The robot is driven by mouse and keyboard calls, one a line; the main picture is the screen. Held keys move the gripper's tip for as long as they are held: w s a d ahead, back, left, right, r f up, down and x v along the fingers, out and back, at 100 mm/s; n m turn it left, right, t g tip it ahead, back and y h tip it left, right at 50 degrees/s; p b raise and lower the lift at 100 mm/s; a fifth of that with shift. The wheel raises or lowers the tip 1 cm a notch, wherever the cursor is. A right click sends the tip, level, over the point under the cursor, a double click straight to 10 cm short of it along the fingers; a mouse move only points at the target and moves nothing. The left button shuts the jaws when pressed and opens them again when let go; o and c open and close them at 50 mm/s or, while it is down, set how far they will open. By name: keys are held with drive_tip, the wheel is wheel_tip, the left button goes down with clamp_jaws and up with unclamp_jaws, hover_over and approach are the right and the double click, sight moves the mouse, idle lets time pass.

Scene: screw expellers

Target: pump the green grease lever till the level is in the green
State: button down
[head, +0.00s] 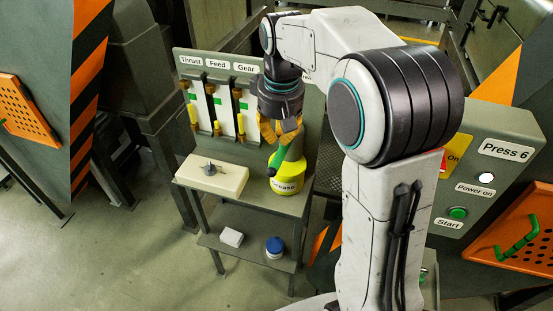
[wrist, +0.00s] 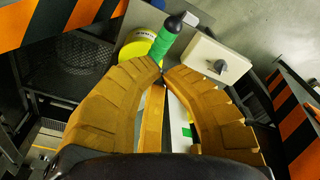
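The green grease lever (head: 279,155) with a black end rises over the yellow grease pot (head: 287,184) on the stand in the head view. In the wrist view the lever (wrist: 166,40) slants just beyond my fingertips, with the pot (wrist: 140,46) behind it. My gripper (wrist: 161,68) has its two orange-brown fingers close together at the lever's lower visible end. I cannot tell whether they clasp it or only stand beside it. In the head view my gripper (head: 285,130) hangs over the pot. Gauges with green bands (head: 217,100) stand behind; their levels are too small to read.
A cream box with a grey knob (head: 212,176) sits left of the pot. A white block (head: 231,237) and a blue-lidded jar (head: 274,247) are on the lower shelf. A control panel (head: 485,185) stands at right. Floor at left (head: 110,260) is clear.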

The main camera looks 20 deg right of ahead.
sight(277, 162)
idle(0.4)
drive_tip(key=shift+w+f, duration=0.2)
drive_tip(key=shift+f, duration=1.55)
drive_tip(key=shift+w+f, duration=0.15)
drive_tip(key=shift+f, duration=1.55)
drive_tip(key=shift+f, duration=0.1)
